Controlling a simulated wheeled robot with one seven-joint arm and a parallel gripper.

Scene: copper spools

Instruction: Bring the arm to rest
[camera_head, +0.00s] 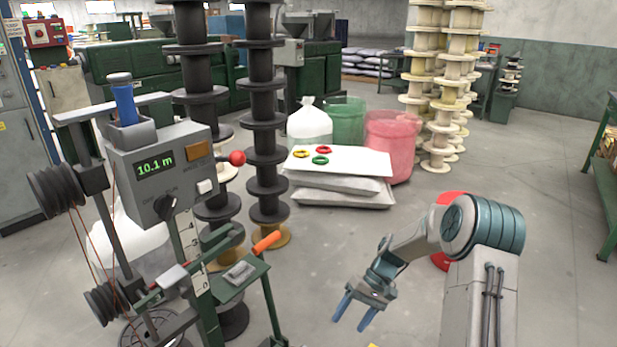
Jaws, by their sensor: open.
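My gripper (352,312) is in the lower right of the head view. Its two blue fingers point down and to the left, apart from each other, with nothing between them. My arm (412,252) is bent over from my column on the right, and the gripper hangs over bare floor. It touches nothing that I can see.
A grey meter box (165,170) reading 10.1 m stands at left, beside a green stand (232,290) with an orange handle (266,242). Black spool stacks (266,130) rise behind. Sacks (345,190) bear a white board with coloured rings. Floor between sacks and gripper is clear.

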